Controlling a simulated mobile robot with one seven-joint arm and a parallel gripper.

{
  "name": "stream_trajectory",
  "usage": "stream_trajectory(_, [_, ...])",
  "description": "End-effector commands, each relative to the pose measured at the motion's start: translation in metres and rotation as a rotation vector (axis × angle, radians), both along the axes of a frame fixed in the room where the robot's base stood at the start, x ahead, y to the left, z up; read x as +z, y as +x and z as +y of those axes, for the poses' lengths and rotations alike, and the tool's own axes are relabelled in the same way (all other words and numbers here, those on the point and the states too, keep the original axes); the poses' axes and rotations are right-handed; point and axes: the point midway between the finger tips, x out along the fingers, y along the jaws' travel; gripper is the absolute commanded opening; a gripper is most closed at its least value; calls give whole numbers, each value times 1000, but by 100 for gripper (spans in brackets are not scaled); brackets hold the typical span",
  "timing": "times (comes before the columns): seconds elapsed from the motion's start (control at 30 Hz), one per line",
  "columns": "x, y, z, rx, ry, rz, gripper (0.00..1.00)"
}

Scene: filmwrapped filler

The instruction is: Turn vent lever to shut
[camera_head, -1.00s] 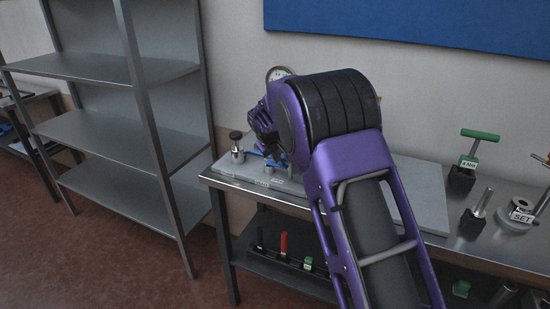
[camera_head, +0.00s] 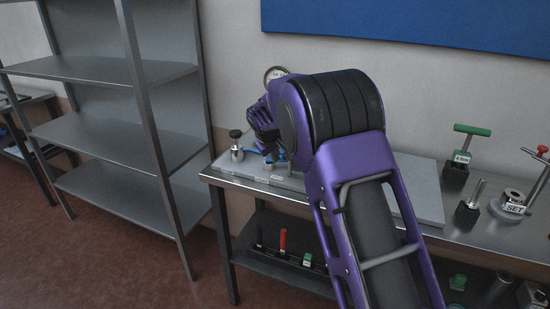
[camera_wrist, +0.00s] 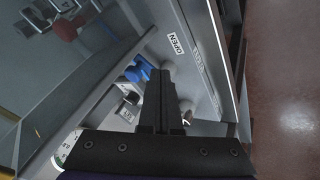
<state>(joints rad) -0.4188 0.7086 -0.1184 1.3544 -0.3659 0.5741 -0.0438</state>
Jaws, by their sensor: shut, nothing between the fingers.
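The blue lever (camera_head: 254,151) shows partly behind my gripper on the grey base plate on the bench. In the wrist view the blue lever (camera_wrist: 138,69) lies just left of my fingertips, close to them; I cannot tell whether they touch. My gripper (camera_wrist: 158,76) is shut and empty, pointing down at the plate. In the head view my gripper (camera_head: 264,132) is above the plate, partly hidden by my wrist. A white label reading OPEN (camera_wrist: 178,43) lies beyond the fingers. A second label (camera_wrist: 198,57) near it is too faint to read.
A round gauge (camera_head: 276,74) stands behind my wrist. A black-knobbed fitting (camera_head: 236,140) stands at the plate's left. A green T-handle tool (camera_head: 470,140) and a ring marked SET (camera_head: 515,205) are at the right. A shelf rack (camera_head: 110,135) stands left.

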Motion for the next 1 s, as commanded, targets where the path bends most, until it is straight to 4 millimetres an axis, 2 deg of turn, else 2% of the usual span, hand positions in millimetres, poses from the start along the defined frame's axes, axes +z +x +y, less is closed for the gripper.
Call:
stream_trajectory(0.03, [15, -7, -2, -1, 2, -5, 0])
stream_trajectory(0.1, [29, -16, -4, 0, 3, -6, 0])
stream_trajectory(0.4, [72, -47, -13, 0, 1, -2, 0])
stream_trajectory(0.6, [81, -54, -14, 0, 0, -1, 0])
stream_trajectory(1.0, [79, -54, -12, 1, 14, -1, 0])
